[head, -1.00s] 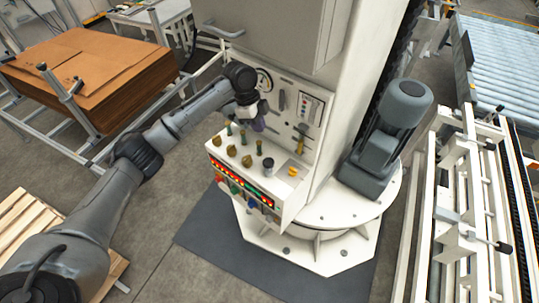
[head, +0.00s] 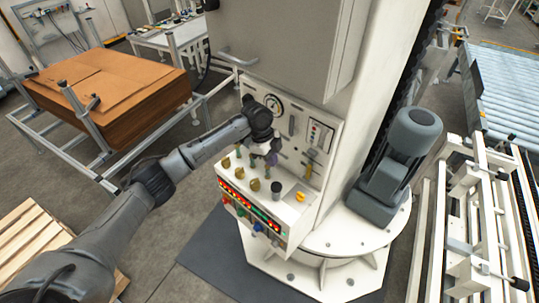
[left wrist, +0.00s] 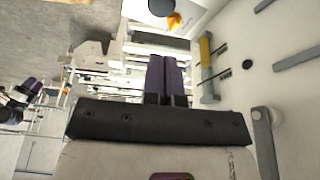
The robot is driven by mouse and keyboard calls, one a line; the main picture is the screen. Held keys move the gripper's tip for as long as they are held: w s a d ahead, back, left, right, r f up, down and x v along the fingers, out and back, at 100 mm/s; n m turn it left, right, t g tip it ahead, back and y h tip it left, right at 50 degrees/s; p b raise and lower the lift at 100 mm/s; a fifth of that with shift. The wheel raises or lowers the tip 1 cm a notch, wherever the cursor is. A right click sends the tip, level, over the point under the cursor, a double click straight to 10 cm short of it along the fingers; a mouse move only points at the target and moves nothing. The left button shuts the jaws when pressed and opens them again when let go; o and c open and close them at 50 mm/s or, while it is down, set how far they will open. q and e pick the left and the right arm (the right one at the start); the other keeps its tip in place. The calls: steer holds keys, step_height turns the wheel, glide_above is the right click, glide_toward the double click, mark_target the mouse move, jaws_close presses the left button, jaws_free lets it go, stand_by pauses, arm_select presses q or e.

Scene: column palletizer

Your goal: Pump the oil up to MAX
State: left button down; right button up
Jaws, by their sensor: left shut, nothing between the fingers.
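The white control cabinet on the column carries an upright panel (head: 296,128) with a round gauge (head: 273,103), a small indicator plate (head: 319,137) and grey levers. My left gripper (head: 271,159) is in front of this panel, above the sloping console. Its purple fingers (left wrist: 166,60) are together and empty in the left wrist view. That view shows a yellow and grey upright part (left wrist: 206,55) on the white panel, to the right of the fingers and apart from them. The oil level and any MAX mark are too small to read. A purple-tipped dark part (left wrist: 32,86), perhaps my right gripper, shows at far left.
The console below holds several knobs, a black cap (head: 276,187), a yellow button (head: 300,196) and a row of red and green lights (head: 245,203). A grey motor (head: 398,165) stands to the right. A cardboard stack (head: 108,88) is at left, with open floor between.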

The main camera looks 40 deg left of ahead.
mark_target(277, 186)
arm_select(q)
steer(key=x, duration=0.5)
steer(key=p+x, duration=0.1)
steer(key=x, duration=0.2)
steer(key=shift+s+a+f, duration=0.1)
steer(key=shift+a+f, duration=0.1)
steer(key=shift+a, duration=0.05)
steer(key=shift+f, duration=0.7)
steer(key=shift+f, duration=0.15)
